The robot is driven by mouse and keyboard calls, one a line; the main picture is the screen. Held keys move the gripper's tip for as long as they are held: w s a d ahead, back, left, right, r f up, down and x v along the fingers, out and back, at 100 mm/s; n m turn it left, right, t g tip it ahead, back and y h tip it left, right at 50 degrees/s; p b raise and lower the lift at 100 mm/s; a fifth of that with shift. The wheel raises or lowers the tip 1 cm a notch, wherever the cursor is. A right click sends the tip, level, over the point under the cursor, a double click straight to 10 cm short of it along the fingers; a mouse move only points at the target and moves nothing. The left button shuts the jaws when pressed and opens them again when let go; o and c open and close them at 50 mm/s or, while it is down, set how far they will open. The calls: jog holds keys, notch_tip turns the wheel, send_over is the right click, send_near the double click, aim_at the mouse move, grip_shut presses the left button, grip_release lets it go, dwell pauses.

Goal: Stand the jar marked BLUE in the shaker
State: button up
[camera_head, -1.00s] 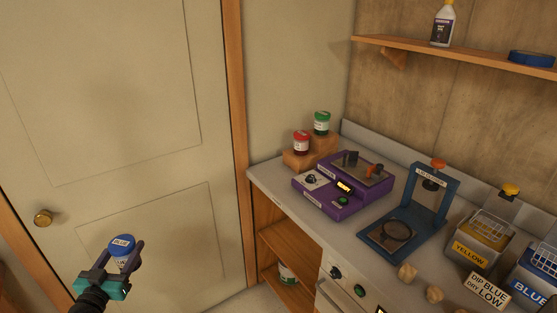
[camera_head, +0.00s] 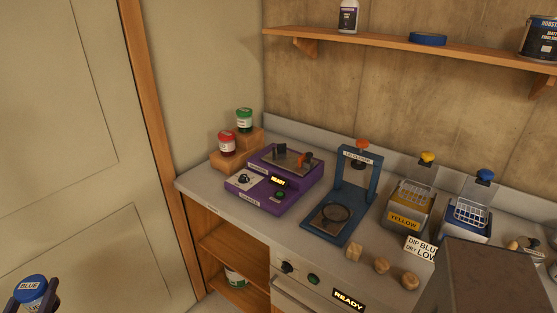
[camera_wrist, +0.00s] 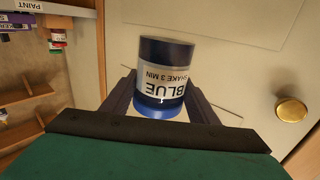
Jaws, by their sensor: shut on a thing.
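The jar marked BLUE (camera_head: 31,290) is at the lower left of the head view, with its blue lid up. My gripper (camera_head: 34,304) is shut on it, well away from the counter. In the wrist view the BLUE jar (camera_wrist: 162,78) sits between my two dark fingers, and its label also reads SHAKE 3 MIN.
Red-lidded (camera_head: 227,144) and green-lidded (camera_head: 244,120) jars stand on wooden blocks left of the machine. A blue press (camera_head: 350,195), a yellow tank (camera_head: 405,212) and a blue tank (camera_head: 462,220) line the counter. A brown box-like shape covers the lower right.

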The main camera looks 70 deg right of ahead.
jog(key=d+m+g+h+b, duration=0.2)
jog(key=d+m+g+b, duration=0.3)
jog(key=d, duration=1.5)
jog(key=s+d+r+g+b, duration=0.1)
jog(key=s+d+b, duration=0.2)
jog(key=d, duration=0.4)
jog(key=s+d+r+h+b, duration=0.1)
jog(key=s+d+r+b, duration=0.15)
jog(key=d, duration=0.55)
jog(key=s+d+r+g+b, duration=0.1)
jog(key=s+d+b, duration=0.1)
jog(key=s+d, duration=0.35)
jog(key=s+d+r+m+g+b, duration=0.1)
jog(key=s+d+r+g+b, duration=0.15)
jog(key=s+d, duration=0.55)
jog(key=s+d+r+m+g+b, duration=0.15)
jog(key=s+d+b, duration=0.3)
jog(key=d, duration=0.45)
jog(key=s+d+r+g+b, duration=0.1)
jog(key=s+d+r+b, duration=0.1)
jog(key=s, duration=0.7)
jog(key=s+d+r+m+b, duration=0.1)
jog(key=s+d+r, duration=0.3)
jog(key=s, duration=0.5)
jog(key=shift+s+d+g+h+b, duration=0.2)
jog(key=shift+s+g+h+b, duration=0.05)
jog(key=shift+g+h+b, duration=0.15)
jog(key=shift+d, duration=0.15)
